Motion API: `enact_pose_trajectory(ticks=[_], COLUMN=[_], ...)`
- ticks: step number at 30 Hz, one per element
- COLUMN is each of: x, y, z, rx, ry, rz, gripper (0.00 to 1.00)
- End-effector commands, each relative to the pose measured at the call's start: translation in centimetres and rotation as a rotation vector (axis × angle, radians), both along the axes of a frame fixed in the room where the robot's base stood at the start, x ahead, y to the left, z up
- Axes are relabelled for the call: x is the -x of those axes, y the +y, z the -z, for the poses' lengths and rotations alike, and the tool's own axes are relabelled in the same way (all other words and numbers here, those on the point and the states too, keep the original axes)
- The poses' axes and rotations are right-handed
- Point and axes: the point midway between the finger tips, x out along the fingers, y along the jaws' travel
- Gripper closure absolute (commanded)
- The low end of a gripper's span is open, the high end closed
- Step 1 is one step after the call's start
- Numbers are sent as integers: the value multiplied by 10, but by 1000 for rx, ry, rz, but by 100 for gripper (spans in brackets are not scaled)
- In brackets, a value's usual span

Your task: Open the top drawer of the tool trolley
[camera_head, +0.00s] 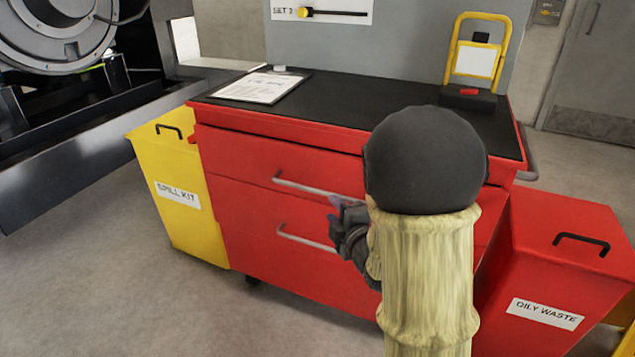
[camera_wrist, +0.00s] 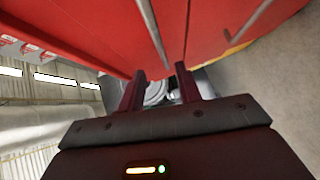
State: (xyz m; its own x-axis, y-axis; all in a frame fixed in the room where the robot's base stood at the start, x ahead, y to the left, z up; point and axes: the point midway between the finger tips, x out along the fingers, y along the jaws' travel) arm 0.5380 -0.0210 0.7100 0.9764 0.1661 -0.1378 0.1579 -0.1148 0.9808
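The tool trolley (camera_head: 225,150) is red with a black top. Its upper drawer shows a pale bar handle (camera_head: 310,187) and looks shut against the body. A lower drawer has a similar handle (camera_head: 303,238), and it looks shut too. My gripper (camera_head: 336,205) is just in front of the drawer fronts, near the right end of the upper handle; my arm hides much of it. In the wrist view my gripper's fingers (camera_wrist: 160,76) are apart with nothing held between them. The upper handle (camera_wrist: 152,32) runs towards the gap between them; contact cannot be told.
A yellow spill kit bin (camera_head: 185,225) stands left of the trolley, and a red oily waste bin (camera_head: 555,260) stands right. A clipboard (camera_head: 262,87) and a yellow-framed stand (camera_head: 476,60) are on the top. Floor (camera_head: 130,280) in front at left is clear.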

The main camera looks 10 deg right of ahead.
Motion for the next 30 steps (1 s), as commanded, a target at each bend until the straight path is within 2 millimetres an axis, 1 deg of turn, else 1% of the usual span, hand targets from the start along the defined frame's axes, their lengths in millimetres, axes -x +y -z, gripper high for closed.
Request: enact_pose_trajectory(ticks=[2, 19, 21, 30], x=[-4, -23, -38, -88], y=[1, 4, 6, 15], z=[-4, 1, 8, 15], rx=[0, 1, 2, 1], ry=[4, 3, -3, -1], rz=[0, 2, -1, 0], gripper=[66, 66, 66, 66])
